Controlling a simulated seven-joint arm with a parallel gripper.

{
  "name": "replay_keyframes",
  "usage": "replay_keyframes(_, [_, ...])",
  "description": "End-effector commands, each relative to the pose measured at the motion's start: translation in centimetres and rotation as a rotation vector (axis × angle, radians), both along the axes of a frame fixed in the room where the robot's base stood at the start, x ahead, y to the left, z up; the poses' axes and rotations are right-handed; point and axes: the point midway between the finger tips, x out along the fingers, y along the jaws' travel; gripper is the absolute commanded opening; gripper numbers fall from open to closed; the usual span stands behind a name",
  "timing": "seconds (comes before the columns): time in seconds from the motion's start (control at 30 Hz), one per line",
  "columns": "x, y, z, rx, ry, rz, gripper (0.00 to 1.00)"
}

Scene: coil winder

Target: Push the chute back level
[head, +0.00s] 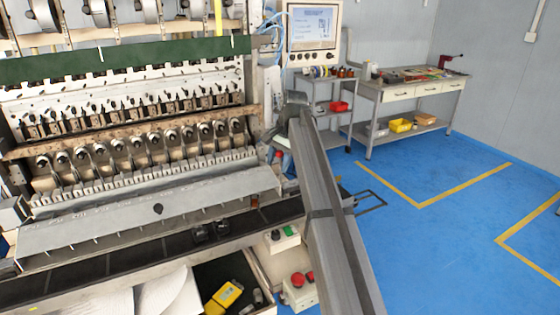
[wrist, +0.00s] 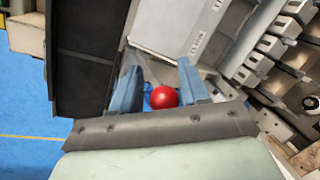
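A long grey metal plate (head: 120,214), which looks like the chute, slopes along the machine's front above a dark conveyor belt (head: 90,262). In the head view my gripper is mostly hidden at the machine's right end.
Two small black items (head: 210,231) sit on the belt. A control box with a red button (head: 298,279) stands low at the right end. A screen (head: 312,28), a trolley and a workbench (head: 410,92) stand behind. The blue floor at right is clear.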

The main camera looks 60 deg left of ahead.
Motion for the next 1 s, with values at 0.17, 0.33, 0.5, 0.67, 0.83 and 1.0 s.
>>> replay_keyframes(0.17, [0.1, -0.2, 0.1, -0.002, -0.002, -0.002, 0.53])
replay_keyframes(0.33, [0.2, -0.2, 0.3, -0.003, -0.002, -0.003, 0.53])
replay_keyframes(0.5, [0.4, -0.4, 1.6, -0.001, -0.004, -0.004, 0.53])
replay_keyframes(0.67, [0.8, -1.0, 4.4, -0.001, -0.004, -0.004, 0.53])
replay_keyframes(0.83, [1.3, -1.6, 7.7, 0.0, -0.003, -0.004, 0.53])
replay_keyframes(1.0, [1.6, -2.2, 10.6, -0.001, -0.002, -0.002, 0.53])
